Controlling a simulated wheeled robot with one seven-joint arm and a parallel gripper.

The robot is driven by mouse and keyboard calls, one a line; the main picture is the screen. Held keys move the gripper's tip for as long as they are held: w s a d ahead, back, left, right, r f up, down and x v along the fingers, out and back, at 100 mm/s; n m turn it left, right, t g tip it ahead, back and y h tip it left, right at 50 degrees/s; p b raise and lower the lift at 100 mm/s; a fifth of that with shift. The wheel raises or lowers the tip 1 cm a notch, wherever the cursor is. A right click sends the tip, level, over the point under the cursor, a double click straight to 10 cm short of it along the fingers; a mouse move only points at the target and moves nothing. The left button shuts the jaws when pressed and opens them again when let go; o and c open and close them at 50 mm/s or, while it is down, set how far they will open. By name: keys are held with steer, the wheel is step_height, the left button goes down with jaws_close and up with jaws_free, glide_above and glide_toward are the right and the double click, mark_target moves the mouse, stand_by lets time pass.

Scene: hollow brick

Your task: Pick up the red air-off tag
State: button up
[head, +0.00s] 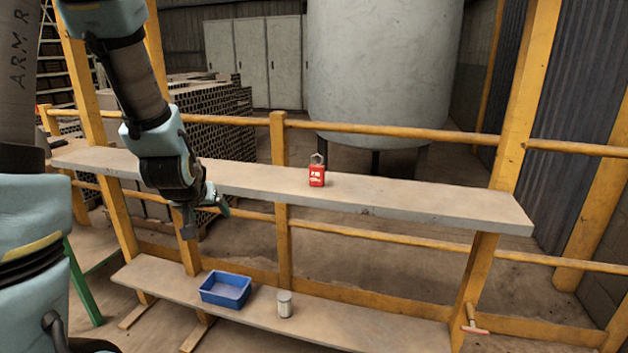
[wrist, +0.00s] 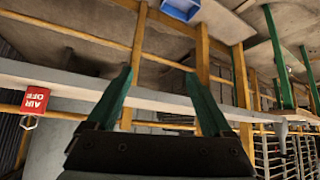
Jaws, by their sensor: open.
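The red air-off tag (head: 317,176) stands upright on the upper grey shelf (head: 430,205), a little right of the middle in the head view. It has white lettering and a metal ring at its top. In the wrist view the tag (wrist: 36,98) shows upside down at the left edge, reading "AIR OFF". My gripper (head: 205,222) is left of the tag, in front of the shelf and apart from it. In the wrist view its two green fingers (wrist: 165,75) stand wide apart with nothing between them.
The lower shelf (head: 385,325) holds a blue bin (head: 225,290) and a grey can (head: 284,304). Yellow posts and rails (head: 282,210) frame the shelves. A large tank (head: 385,70) stands behind. The upper shelf is otherwise bare around the tag.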

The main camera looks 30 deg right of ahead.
steer(key=w+d+t+h, duration=0.1)
steer(key=d, duration=0.3)
steer(key=d+m+t+h+b, duration=0.1)
steer(key=d, duration=0.4)
steer(key=w+d+m+t+h, duration=0.1)
steer(key=d+h, duration=0.1)
steer(key=d, duration=0.2)
steer(key=shift+w+d+b, duration=0.3)
steer(key=shift+w+b, duration=0.05)
steer(key=shift+b, duration=0.05)
steer(key=m+t+h+b, duration=0.1)
steer(key=m+t+h, duration=0.15)
steer(key=h, duration=0.25)
glide_toward(316, 172)
steer(key=x, duration=0.4)
steer(key=p+x, duration=0.1)
steer(key=x, duration=0.3)
steer(key=shift+w+d, duration=0.1)
steer(key=shift+w, duration=0.1)
steer(key=p+x, duration=0.3)
steer(key=x, duration=0.2)
steer(key=shift+w+d+r, duration=0.1)
steer(key=shift+d, duration=0.1)
steer(key=shift+w+d, duration=0.2)
steer(key=shift+w, duration=0.05)
jaws_close()
